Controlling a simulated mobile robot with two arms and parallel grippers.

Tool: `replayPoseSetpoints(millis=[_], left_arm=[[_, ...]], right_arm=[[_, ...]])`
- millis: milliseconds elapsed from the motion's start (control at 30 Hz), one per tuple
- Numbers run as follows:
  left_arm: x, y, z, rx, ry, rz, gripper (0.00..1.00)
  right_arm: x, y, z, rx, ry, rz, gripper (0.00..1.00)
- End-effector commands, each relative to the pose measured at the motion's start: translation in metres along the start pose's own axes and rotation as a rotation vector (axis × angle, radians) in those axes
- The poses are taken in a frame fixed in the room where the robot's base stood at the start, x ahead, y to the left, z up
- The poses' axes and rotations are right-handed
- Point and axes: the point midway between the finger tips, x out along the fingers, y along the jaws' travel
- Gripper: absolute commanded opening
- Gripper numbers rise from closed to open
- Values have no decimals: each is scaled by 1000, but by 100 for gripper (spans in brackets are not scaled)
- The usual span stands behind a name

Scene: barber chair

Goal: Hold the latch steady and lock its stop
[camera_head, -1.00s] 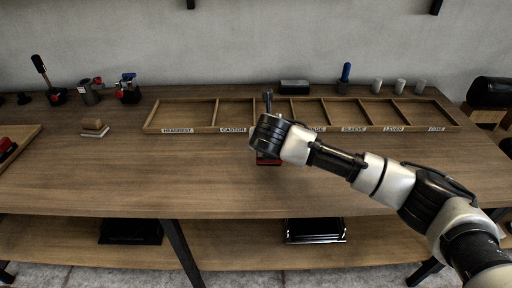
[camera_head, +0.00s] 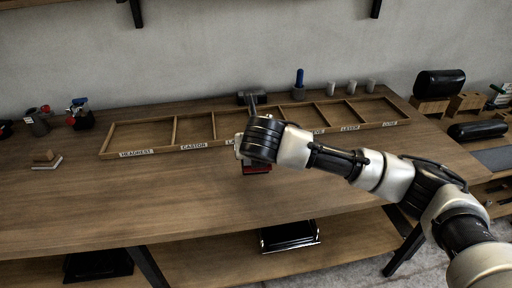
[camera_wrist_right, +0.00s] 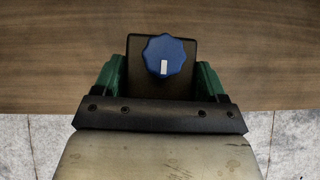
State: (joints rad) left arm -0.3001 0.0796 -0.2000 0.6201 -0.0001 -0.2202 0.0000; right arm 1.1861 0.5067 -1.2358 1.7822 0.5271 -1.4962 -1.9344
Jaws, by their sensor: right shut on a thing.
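My right gripper (camera_wrist_right: 160,82) has green fingertips on both sides of a dark block with a scalloped blue knob (camera_wrist_right: 164,56), which I take to be the latch. The knob has a white mark pointing toward the gripper. The gripper is shut on the block (camera_wrist_right: 183,88). In the head view my right gripper (camera_head: 251,155) is over the bench, in front of the tray. A grey stem (camera_head: 253,98) stands up behind it and a red part (camera_head: 257,169) shows below it. The arm hides most of the held thing there. My left gripper is not in view.
A wooden tray (camera_head: 142,121) with labelled compartments lies behind the gripper. A blue-topped item (camera_head: 299,84) and several grey cylinders (camera_head: 351,88) stand at the back. The bench front is clear.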

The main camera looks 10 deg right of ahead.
Motion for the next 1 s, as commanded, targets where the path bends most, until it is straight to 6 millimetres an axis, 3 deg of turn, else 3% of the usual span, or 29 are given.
replayPoseSetpoints(millis=[1000], left_arm=[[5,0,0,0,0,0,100]], right_arm=[[56,55,-16,0,-2,1,33]])
